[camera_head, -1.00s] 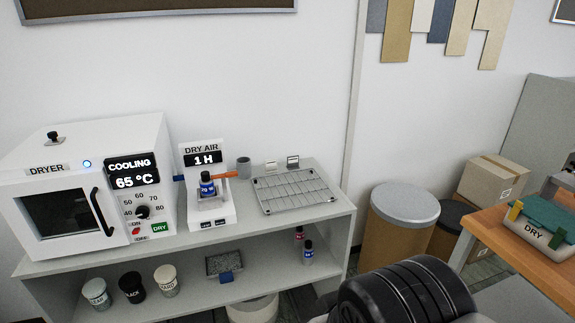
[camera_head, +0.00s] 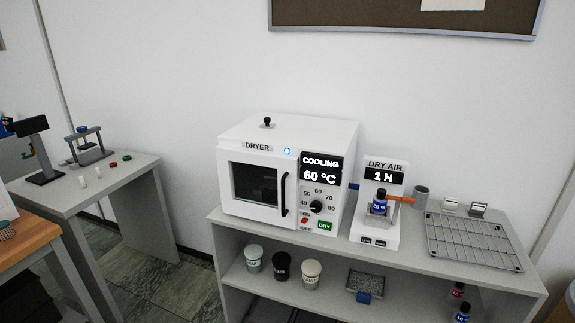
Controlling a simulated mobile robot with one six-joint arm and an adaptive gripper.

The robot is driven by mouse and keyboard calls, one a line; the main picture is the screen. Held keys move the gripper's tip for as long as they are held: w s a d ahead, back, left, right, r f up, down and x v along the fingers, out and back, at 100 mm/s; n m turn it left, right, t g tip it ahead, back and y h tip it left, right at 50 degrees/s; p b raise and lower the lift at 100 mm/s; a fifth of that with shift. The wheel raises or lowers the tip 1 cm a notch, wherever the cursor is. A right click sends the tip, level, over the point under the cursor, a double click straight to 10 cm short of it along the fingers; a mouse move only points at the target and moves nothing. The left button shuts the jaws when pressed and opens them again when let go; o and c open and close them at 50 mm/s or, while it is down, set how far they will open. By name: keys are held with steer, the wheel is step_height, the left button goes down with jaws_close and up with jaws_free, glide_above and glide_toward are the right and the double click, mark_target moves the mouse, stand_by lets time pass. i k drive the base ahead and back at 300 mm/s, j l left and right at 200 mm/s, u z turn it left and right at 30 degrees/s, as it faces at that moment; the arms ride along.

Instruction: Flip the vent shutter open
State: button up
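The white dryer (camera_head: 230,150) stands on the grey bench with its door shut. Its display reads "COOLING 60 °C" and a small blue light glows beside the label. A small black knob on a plate (camera_head: 267,122) sits on top of the dryer; this looks like the vent shutter, but its exact position is too small to tell. The front has a dark window, a black handle (camera_head: 284,194), a dial (camera_head: 316,207), a red switch and a green DRY button. My gripper is not in view.
A grey table (camera_head: 125,178) stands left, with floor (camera_head: 185,280) between.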

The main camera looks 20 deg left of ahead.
mark_target(267, 120)
steer(key=i+j+u, duration=0.15)
steer(key=i+j, duration=0.15)
steer(key=i+j+u, duration=0.15)
steer(key=i, duration=0.35)
steer(key=i+j+u, duration=0.15)
steer(key=i+j, duration=0.2)
steer(key=i+j+u, duration=0.2)
steer(key=i, duration=0.3)
